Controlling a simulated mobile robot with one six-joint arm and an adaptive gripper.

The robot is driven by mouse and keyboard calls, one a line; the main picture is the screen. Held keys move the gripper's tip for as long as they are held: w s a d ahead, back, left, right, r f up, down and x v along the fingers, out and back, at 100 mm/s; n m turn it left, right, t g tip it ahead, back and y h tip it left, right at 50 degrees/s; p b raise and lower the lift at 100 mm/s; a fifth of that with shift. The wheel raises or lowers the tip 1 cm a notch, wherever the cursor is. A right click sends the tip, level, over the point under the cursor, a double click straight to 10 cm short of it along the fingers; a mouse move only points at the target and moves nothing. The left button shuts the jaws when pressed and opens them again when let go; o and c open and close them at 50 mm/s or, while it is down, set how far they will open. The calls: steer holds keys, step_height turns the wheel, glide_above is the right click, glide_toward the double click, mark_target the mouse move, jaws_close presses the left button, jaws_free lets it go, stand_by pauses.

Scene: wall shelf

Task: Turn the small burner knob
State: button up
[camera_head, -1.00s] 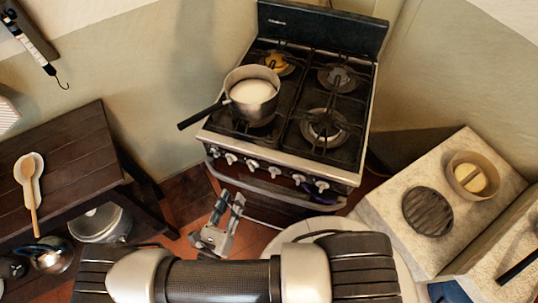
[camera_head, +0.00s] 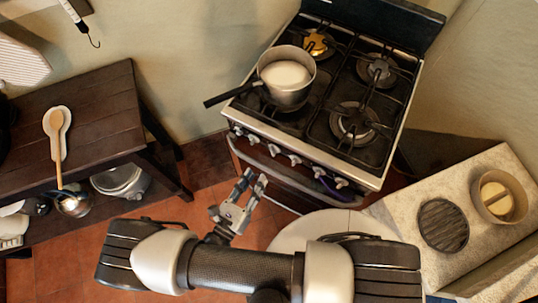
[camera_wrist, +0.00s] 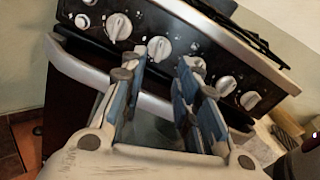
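The stove (camera_head: 385,163) has a row of pale knobs along its front panel. A knob near the left end (camera_head: 238,130) and a middle knob (camera_head: 295,160) show in the head view. In the wrist view, a smaller-looking knob (camera_wrist: 81,20) sits at the upper left, with larger round knobs (camera_wrist: 118,26) and (camera_wrist: 159,48) beside it. I cannot tell for sure which is the small burner knob. My gripper (camera_head: 255,177) is in front of the stove's left half, apart from the knobs. Its fingers (camera_wrist: 160,72) are open and empty, pointing toward the panel.
A silver oven handle bar (camera_wrist: 78,68) runs below the knobs, close to the fingers. A saucepan (camera_head: 287,92) of white liquid sits on the stove's front-left burner. A dark wooden table (camera_head: 95,110) stands left, a pale counter (camera_head: 400,210) right. Red tiled floor lies between.

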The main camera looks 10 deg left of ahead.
mark_target(271, 152)
steer(key=x, duration=0.9)
steer(key=shift+w+b, duration=0.15)
steer(key=shift+b, duration=0.2)
steer(key=shift+c, duration=0.3)
jaws_close()
